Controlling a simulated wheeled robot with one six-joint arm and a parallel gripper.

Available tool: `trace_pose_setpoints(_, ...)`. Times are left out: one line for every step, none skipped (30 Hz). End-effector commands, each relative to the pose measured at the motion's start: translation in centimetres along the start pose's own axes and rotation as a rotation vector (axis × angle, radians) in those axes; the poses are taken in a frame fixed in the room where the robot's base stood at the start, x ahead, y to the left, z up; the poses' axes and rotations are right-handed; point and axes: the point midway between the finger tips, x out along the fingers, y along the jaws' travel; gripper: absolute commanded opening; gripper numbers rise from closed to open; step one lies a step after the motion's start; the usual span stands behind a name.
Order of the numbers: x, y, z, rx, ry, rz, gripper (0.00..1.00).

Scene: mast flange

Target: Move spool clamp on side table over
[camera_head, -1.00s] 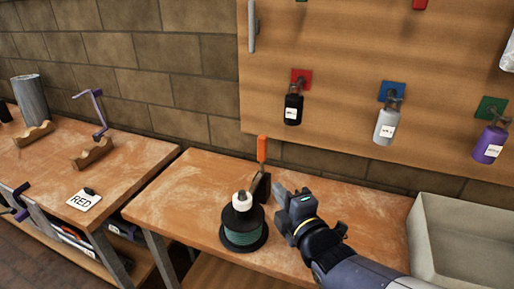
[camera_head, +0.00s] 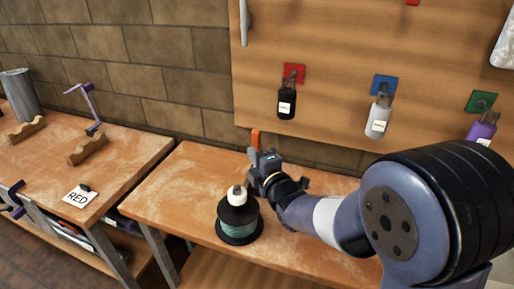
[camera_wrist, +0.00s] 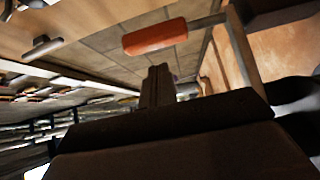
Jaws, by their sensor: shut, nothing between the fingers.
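The spool clamp shows as an upright orange handle (camera_head: 255,139) at the back of the side table (camera_head: 188,203). Its dark lower part is mostly hidden behind my gripper (camera_head: 256,157) in the head view. A black spool of green wire (camera_head: 239,218), with a white and dark piece on top, stands in front of it. My gripper is shut and empty, right by the clamp and behind the spool. In the wrist view, the orange handle (camera_wrist: 155,37) and a metal bar lie beyond the closed fingers (camera_wrist: 158,85). I cannot tell whether they touch.
A pegboard (camera_head: 335,50) with black, white and purple bottles on coloured plates hangs behind. The side table's left part is clear.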

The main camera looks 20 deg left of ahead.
Motion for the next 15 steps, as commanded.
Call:
trace_pose_setpoints(0.43, 0.21, 0.51, 0.0, -0.002, 0.0, 0.0)
trace_pose_setpoints(0.62, 0.17, 0.7, 0.0, -0.002, 0.0, 0.0)
trace_pose_setpoints(0.83, 0.12, 0.91, 0.0, -0.002, -0.001, 0.0)
trace_pose_setpoints(0.97, 0.11, 1.04, 0.0, -0.001, 0.0, 0.0)
trace_pose_setpoints(1.08, 0.12, 1.14, 0.0, -0.001, 0.0, 0.0)
trace_pose_setpoints(1.2, 0.12, 1.24, 0.0, 0.0, 0.001, 0.0)
trace_pose_setpoints(1.26, 0.1, 1.3, 0.0, 0.0, 0.001, 0.0)
trace_pose_setpoints(1.3, 0.08, 1.35, 0.0, 0.0, 0.001, 0.0)
trace_pose_setpoints(1.34, 0.05, 1.38, 0.0, 0.0, 0.001, 0.0)
trace_pose_setpoints(1.35, 0.03, 1.4, 0.0, 0.0, 0.001, 0.0)
trace_pose_setpoints(1.35, 0.02, 1.4, 0.0, 0.0, 0.001, 0.0)
trace_pose_setpoints(1.35, 0.01, 1.4, 0.0, 0.0, 0.001, 0.0)
trace_pose_setpoints(1.34, 0.01, 1.4, 0.0, 0.0, 0.001, 0.0)
trace_pose_setpoints(1.34, 0.01, 1.4, 0.0, 0.0, 0.001, 0.0)
trace_pose_setpoints(1.34, 0.01, 1.4, 0.0, 0.0, 0.001, 0.0)
